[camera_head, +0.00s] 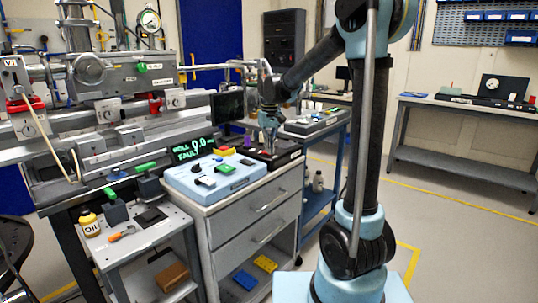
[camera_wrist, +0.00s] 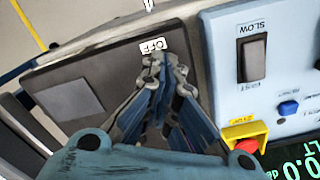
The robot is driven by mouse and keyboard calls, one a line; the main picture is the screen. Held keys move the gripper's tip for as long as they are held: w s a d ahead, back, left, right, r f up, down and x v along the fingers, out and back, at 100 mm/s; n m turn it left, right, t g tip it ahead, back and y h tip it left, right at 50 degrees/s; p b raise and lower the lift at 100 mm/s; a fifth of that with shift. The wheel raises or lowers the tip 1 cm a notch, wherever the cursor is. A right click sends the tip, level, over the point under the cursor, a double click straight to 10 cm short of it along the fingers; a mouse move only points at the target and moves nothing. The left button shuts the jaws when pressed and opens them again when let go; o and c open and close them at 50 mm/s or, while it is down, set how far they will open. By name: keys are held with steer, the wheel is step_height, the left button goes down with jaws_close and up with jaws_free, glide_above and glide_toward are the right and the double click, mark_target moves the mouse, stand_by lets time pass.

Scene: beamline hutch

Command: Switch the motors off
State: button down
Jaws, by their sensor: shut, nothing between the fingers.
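A dark box (camera_head: 286,156) lies on top of the grey drawer cabinet (camera_head: 250,195). In the wrist view its dark panel (camera_wrist: 110,60) carries a white label reading OFF (camera_wrist: 152,45). My gripper (camera_wrist: 165,68) is shut and empty, its fingertips over the panel just beside that label. In the head view my gripper (camera_head: 269,142) points down at the dark box. Any switch under the fingers is hidden, and I cannot tell whether the tips touch the panel. A flat grey square (camera_wrist: 70,101) lies left of the fingers.
A light blue control box (camera_head: 213,180) stands beside it, with a SLOW rocker (camera_wrist: 252,58), a blue button (camera_wrist: 287,108) and a red button on yellow (camera_wrist: 246,143). A green-lettered display (camera_head: 193,149) stands behind. A blue cart (camera_head: 322,155) is at the right; open floor lies beyond.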

stand_by(0.3)
steer(key=shift+r, duration=3.4)
steer(key=shift+s+d, duration=0.1)
steer(key=s+d+f+m+t, duration=0.1)
steer(key=s+d+f, duration=0.1)
steer(key=s+d, duration=0.6)
steer(key=s+d+f+m, duration=0.1)
steer(key=s+d+f, duration=0.2)
steer(key=s+d, duration=0.5)
steer(key=s+d+f+m, duration=0.1)
steer(key=s+d+f, duration=0.2)
steer(key=s+f, duration=0.3)
steer(key=s+d+f+m+t, duration=0.1)
steer(key=s+d+f, duration=0.2)
steer(key=s+f, duration=0.4)
steer(key=shift+s, duration=1.25)
